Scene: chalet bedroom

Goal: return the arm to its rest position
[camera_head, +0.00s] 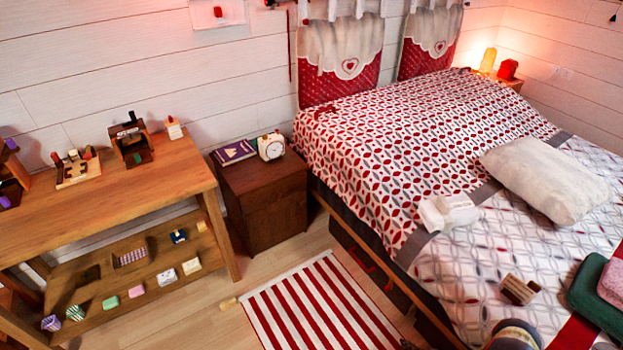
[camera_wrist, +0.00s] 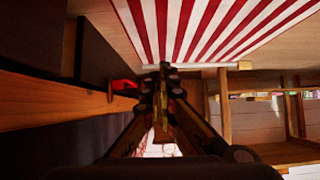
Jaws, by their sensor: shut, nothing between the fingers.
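My gripper (camera_wrist: 164,72) shows in the wrist view, reaching up from the bottom edge to the middle. Its dark fingers come together at the tips, and I see nothing held between them. The red and white striped rug (camera_wrist: 205,28) lies beyond the tips. The wooden bed side (camera_wrist: 60,103) is left of the fingers. The gripper's fingers do not show in the head view.
The bed (camera_head: 400,145) fills the right of the head view. A dark nightstand (camera_head: 262,202) stands beside it, and a wooden table (camera_head: 130,192) with toys is at left. The rug (camera_head: 318,305) lies on open floor. A red thing (camera_wrist: 124,87) is beside the bed frame.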

